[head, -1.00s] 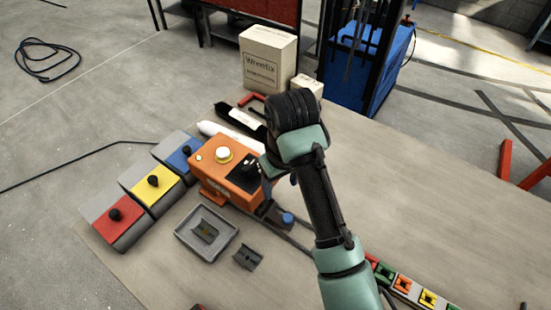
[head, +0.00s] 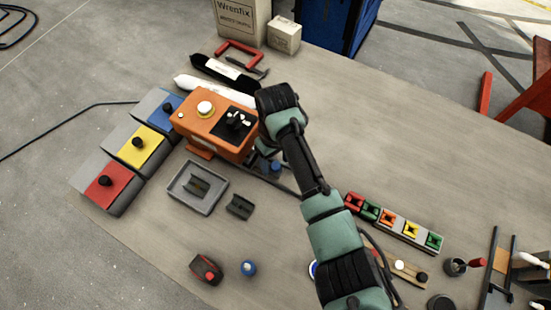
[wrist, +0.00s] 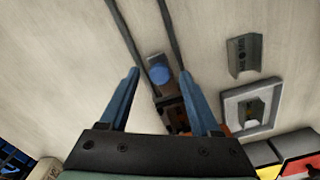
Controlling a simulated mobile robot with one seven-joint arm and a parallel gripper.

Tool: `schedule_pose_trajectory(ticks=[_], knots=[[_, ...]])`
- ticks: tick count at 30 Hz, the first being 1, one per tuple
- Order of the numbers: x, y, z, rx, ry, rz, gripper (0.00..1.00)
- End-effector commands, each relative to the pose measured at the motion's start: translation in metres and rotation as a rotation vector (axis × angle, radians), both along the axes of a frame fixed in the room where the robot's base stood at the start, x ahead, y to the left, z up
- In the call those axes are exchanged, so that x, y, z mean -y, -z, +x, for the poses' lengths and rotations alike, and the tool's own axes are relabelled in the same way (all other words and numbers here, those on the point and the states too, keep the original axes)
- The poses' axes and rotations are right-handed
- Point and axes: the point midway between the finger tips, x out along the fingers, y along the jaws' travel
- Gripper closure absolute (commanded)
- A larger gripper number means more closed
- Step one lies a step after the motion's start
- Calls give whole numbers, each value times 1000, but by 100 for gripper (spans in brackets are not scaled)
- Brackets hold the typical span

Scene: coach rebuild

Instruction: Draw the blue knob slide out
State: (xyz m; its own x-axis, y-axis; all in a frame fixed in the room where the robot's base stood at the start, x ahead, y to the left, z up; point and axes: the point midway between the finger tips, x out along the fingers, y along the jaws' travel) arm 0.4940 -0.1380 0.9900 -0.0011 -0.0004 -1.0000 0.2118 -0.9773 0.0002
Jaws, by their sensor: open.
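The blue knob (head: 275,167) stands on a small grey slide at the right foot of the orange machine (head: 213,125). In the wrist view the knob (wrist: 159,74) lies between the tips of my gripper (wrist: 160,76). Its two blue fingers are apart, one on each side of the knob, with a visible gap to each. In the head view my gripper (head: 266,157) points down beside the machine, close to the knob, partly hidden by my wrist. Two dark rails (wrist: 150,35) run along the table from the slide. I cannot tell the fingers' height above the knob.
A grey tray (head: 178,200) and a dark bracket (head: 239,206) lie in front of the machine. Red, yellow and blue-topped boxes (head: 108,187) stand left. A row of coloured blocks (head: 392,226) lies right. The table behind my arm is mostly clear.

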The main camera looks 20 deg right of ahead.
Motion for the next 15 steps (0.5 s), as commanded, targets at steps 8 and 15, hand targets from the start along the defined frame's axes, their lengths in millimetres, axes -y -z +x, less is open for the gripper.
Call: schedule_pose_trajectory(ticks=[8, 15], knots=[[0, 8, 0, 1, -1, 0, 36], [0, 7, 0, 1, -1, 0, 57]])
